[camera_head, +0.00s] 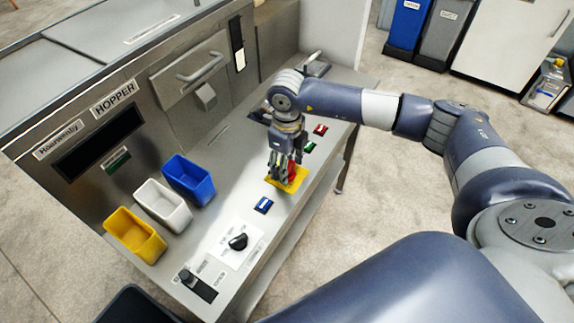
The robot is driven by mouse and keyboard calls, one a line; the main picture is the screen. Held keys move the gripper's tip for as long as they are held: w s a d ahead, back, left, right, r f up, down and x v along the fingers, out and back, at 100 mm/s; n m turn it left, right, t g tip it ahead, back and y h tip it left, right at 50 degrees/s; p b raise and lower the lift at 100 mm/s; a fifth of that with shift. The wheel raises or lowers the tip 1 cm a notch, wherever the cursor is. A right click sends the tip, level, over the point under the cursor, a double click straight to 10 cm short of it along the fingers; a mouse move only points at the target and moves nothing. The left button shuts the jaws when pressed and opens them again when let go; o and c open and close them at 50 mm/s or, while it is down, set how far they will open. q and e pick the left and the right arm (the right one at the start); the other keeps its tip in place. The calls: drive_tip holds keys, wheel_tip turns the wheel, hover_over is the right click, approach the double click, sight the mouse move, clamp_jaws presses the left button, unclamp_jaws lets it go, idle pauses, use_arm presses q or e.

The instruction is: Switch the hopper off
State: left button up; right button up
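The hopper (128,125) is a steel machine at the left with a "HOPPER" label and a dark slot. Its control shelf holds a yellow plate (299,183) with a red part (292,172) on it. My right gripper (282,177) points down right over this plate, its fingers at the red part and partly hiding it. I cannot tell whether they touch it or how far apart they are. Further back are a red switch (320,129) and a green switch (309,147). Nearer are a blue switch (263,205) and a black knob (238,241). My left gripper is not in view.
Yellow (135,237), white (163,206) and blue (190,180) bins stand along the panel's foot. A black lever switch (197,284) is at the near end. Waste bins (440,35) and a white cabinet (505,45) stand at the back right. The floor between is clear.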

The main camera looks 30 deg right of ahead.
idle(0.4)
drive_tip(key=o, duration=1.1)
drive_tip(key=shift+c, duration=0.2)
drive_tip(key=shift+r, duration=0.1)
wheel_tip(320, 180, up, 12)
drive_tip(key=shift+f, duration=0.2)
